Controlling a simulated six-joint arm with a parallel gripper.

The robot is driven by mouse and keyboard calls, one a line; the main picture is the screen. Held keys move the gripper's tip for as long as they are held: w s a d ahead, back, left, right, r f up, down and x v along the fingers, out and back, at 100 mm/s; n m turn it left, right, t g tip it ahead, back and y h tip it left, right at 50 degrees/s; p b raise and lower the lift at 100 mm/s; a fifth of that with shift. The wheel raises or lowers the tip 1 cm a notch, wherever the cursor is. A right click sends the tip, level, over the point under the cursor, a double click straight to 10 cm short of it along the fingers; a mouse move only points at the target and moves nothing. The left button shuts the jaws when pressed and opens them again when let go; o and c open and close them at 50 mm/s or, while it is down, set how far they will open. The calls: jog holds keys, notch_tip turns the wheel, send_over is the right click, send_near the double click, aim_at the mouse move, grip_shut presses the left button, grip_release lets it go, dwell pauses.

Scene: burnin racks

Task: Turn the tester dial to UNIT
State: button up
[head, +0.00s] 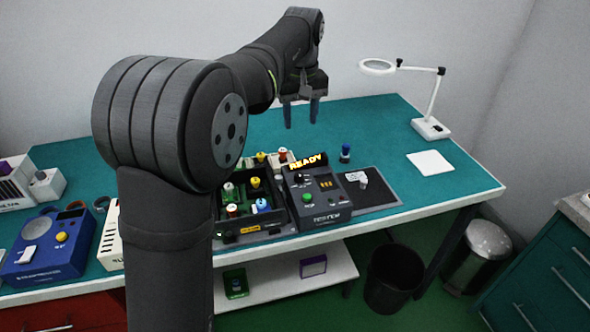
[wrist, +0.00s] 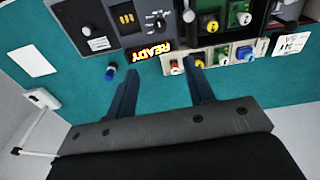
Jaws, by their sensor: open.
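The dark grey tester (head: 332,212) stands on the green bench with a lit READY sign (head: 308,161) at its back edge. Its small black dial (head: 294,178) is on the upper left of the panel, and the dial also shows in the wrist view (wrist: 160,21), where the tester is upside down. The dial labels are too small to read, so its setting cannot be told. My gripper (head: 301,118) is open and empty, above the bench behind the tester, apart from the dial. In the wrist view its fingers (wrist: 160,70) point towards the READY sign.
A black tray (head: 250,238) of colourful units stands left of the tester, partly behind my arm. A dark mat (head: 376,186) with a small white-topped unit lies to its right. A blue-topped piece (head: 345,152) stands behind. A magnifier lamp (head: 430,127) and white card (head: 430,163) are farther right.

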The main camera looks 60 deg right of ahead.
aim_at(300, 174)
jog(key=shift+y, duration=0.5)
jog(key=f, duration=0.6)
jog(key=d+f, duration=0.1)
jog(key=f, duration=1.2)
jog(key=shift+w+d+f, duration=0.1)
jog(key=shift+w+d, duration=0.05)
jog(key=shift+w, duration=0.25)
jog(key=shift+c, duration=0.2)
jog(key=c, duration=0.9)
